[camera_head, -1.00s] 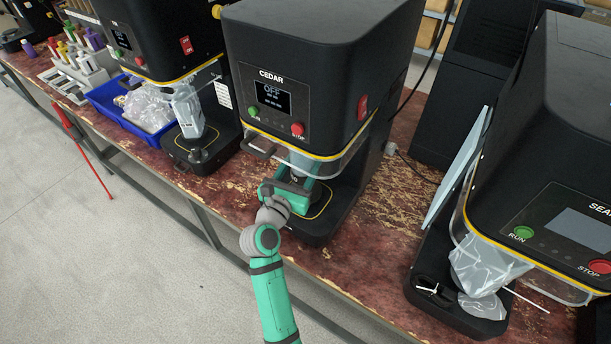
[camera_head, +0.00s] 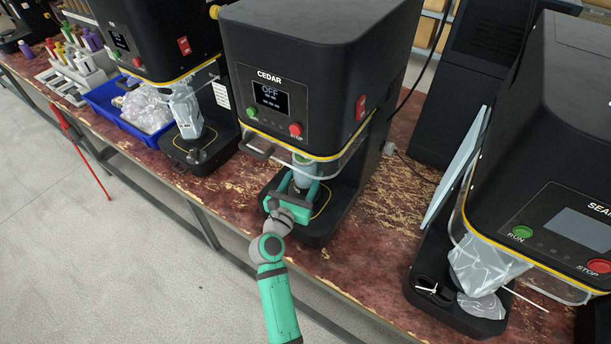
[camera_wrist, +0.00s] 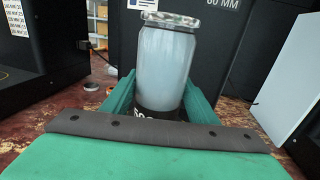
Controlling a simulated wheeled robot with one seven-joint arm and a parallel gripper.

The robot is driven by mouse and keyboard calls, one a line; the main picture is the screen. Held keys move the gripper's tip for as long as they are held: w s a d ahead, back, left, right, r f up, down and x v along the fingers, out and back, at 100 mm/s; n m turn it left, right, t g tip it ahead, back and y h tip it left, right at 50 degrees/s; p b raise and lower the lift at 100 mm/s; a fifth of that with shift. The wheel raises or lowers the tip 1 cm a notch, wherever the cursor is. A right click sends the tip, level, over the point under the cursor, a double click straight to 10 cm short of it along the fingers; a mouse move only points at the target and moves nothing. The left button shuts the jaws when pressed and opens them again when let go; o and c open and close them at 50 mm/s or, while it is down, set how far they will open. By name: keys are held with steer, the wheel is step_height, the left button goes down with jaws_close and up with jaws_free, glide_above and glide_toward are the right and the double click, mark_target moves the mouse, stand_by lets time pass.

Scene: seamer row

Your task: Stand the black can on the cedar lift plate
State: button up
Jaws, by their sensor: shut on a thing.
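The can (camera_head: 305,175) has a pale grey-blue body and a silver-rimmed lid. In the wrist view the can (camera_wrist: 163,65) stands upright, with a black band and white lettering low on it, partly hidden by my gripper. My gripper (camera_head: 301,184) is shut on the can, one green finger on each side. It reaches in from the front under the head of the CEDAR machine (camera_head: 310,85). The cedar lift plate (camera_head: 323,204) shows a yellow outline below the gripper. The can's base is hidden, so I cannot tell whether it touches the plate.
A clear guard (camera_head: 345,163) and a dark handle (camera_head: 257,147) border the CEDAR opening. Another machine with bagged parts (camera_head: 182,110) stands left, beside a blue tray (camera_head: 118,103). A bagged seamer (camera_head: 550,190) stands right. Worn red bench (camera_head: 375,225) lies between the machines.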

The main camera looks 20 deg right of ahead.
steer(key=shift+a+r, duration=0.1)
steer(key=shift+a, duration=0.1)
steer(key=shift+d, duration=0.1)
steer(key=o, duration=1.5)
steer(key=shift+f, duration=0.2)
